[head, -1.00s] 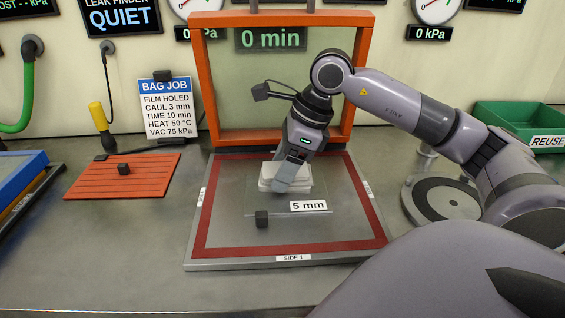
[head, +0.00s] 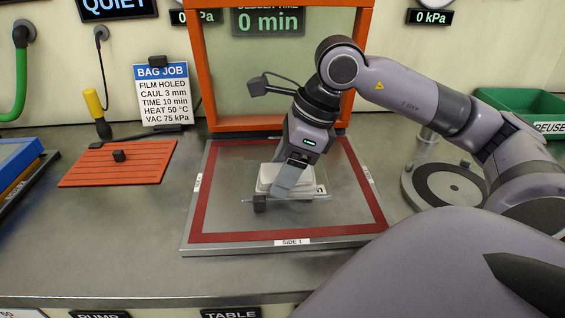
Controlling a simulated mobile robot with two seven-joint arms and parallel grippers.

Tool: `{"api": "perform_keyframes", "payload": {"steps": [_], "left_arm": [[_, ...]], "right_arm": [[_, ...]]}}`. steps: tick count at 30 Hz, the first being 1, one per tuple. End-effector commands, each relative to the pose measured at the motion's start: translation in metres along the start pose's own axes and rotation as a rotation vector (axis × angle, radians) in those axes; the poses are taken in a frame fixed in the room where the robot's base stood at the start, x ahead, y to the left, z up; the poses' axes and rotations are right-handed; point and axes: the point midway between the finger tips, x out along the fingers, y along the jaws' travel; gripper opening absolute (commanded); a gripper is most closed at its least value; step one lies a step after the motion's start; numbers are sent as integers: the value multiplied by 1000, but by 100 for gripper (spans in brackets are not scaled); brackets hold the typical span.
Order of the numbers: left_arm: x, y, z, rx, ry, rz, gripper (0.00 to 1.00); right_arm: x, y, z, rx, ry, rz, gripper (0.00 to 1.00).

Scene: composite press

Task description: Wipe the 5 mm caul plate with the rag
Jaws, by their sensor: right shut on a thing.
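The rag (head: 268,178) is a white folded pad. My right gripper (head: 287,190) points down and is shut on the rag, over the front part of the plate. The rag looks to be on the plate, though I cannot see the contact under it. My left gripper is out of view.
An orange upright frame (head: 198,75) stands behind the plate. An orange slatted mat (head: 120,170) with a black block lies to the left, near a bag job sign (head: 163,95). A round grey device (head: 445,187) and a green bin (head: 520,101) are at right. The front-left bench is clear.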

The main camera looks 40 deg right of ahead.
Motion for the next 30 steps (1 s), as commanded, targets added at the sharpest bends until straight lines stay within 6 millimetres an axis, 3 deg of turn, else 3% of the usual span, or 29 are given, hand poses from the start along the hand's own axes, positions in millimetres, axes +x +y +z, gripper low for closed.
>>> {"api": "perform_keyframes", "payload": {"steps": [11, 30], "left_arm": [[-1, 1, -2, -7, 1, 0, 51], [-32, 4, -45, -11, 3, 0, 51]], "right_arm": [[-2, 2, 1, 0, 0, 0, 31], [-60, 2, 25, 1, -1, 0, 31]]}}
